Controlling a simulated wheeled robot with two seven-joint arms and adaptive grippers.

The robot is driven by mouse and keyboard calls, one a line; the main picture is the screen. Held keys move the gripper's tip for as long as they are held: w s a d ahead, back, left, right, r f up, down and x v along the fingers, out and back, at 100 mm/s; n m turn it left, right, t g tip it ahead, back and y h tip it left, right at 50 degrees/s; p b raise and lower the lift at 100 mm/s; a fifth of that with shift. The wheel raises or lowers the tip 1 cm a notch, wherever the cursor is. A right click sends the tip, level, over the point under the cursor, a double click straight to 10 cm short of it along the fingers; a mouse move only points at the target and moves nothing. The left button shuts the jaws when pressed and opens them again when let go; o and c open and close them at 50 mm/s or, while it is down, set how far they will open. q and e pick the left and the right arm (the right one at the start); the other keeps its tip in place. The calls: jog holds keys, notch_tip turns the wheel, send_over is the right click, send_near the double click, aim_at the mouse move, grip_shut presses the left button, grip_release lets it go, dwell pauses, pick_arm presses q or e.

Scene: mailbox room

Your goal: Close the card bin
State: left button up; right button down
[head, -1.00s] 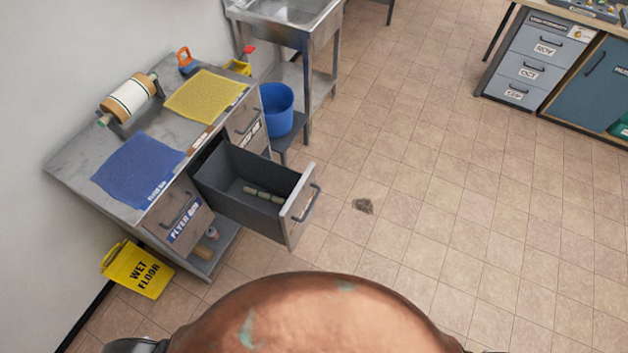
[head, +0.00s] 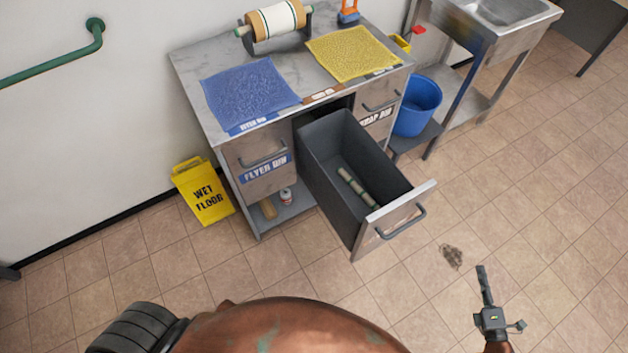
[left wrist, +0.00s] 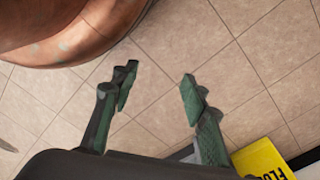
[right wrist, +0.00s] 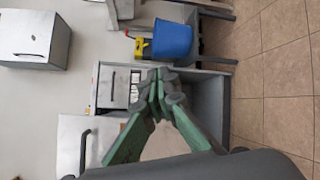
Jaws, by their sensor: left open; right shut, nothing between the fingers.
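The card bin (head: 318,160) is the middle drawer of the marble-topped cabinet and stands pulled far out. Its grey front with a bar handle (head: 402,222) faces the lower right. A small greenish-tan roll (head: 356,187) lies inside it. The open drawer also shows in the right wrist view (right wrist: 207,100). My right gripper (head: 482,272) is shut and empty, to the right of the drawer front and apart from it. My left gripper (left wrist: 158,88) is open and empty over the floor in the left wrist view; its fingers are not seen in the head view.
The flyer bin (head: 262,160) and scrap bin (head: 381,100) drawers flank it, both shut. A yellow wet floor sign (head: 203,192) stands left of the cabinet. The tiled floor before the drawer is clear except for a dark stain (head: 451,257).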

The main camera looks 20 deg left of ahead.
jog(key=w+a+r+n+g+y+b, duration=0.1)
jog(key=a+r+n+y+b, duration=0.3)
jog(key=a+r+n+y, duration=0.45)
jog(key=n+g+b, duration=0.4)
jog(key=n, duration=0.8)
send_near(424, 214)
jog(key=d+f, duration=0.4)
pick_arm(q)
notch_tip(424, 214, up, 10)
jog(key=w, duration=0.1)
jog(key=w+d+f+t+h+b, duration=0.1)
jog(key=w+d+f+b, duration=0.1)
jog(key=w+d+f, duration=0.2)
jog(key=shift+w+f+t+b, duration=0.3)
jog(key=shift+w+f+t, duration=0.1)
jog(key=shift+w, duration=0.05)
pick_arm(e)
jog(key=x, duration=1.4)
jog(key=shift+s+f, duration=0.1)
